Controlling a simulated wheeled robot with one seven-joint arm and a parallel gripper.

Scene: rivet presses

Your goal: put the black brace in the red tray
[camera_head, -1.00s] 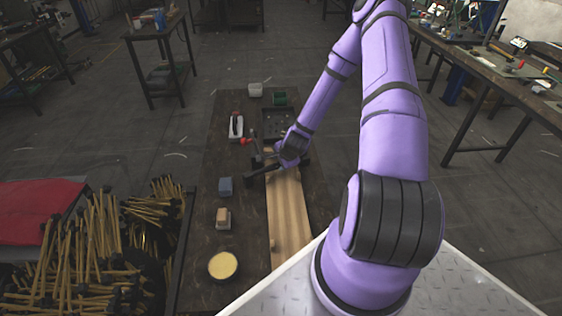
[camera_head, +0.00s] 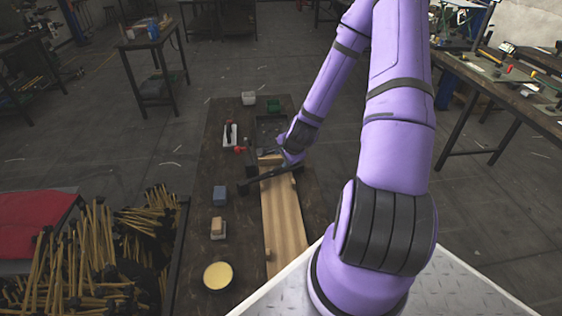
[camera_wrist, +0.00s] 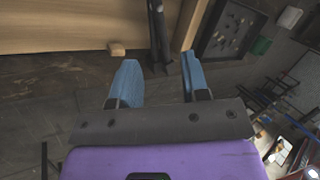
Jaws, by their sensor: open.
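A long black bar (camera_head: 262,179), which looks like the black brace, lies slantwise across the pale wooden board (camera_head: 283,215) on the dark table. My gripper (camera_head: 288,165) is at the bar's right part in the head view, partly hidden by my own wrist. In the wrist view my gripper (camera_wrist: 159,75) has its two blue fingers apart, and the black bar (camera_wrist: 158,35) shows between and beyond them. I cannot tell whether either finger touches it. A large red flat thing (camera_head: 32,222) at the left edge may be the red tray; it is partly cut off.
A dark tray (camera_head: 268,132) stands behind the board. A blue block (camera_head: 219,195), a tan block (camera_head: 218,228) and a round yellow-topped tin (camera_head: 218,274) line the table's left side. Several yellow-handled hammers (camera_head: 85,265) crowd the lower left.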

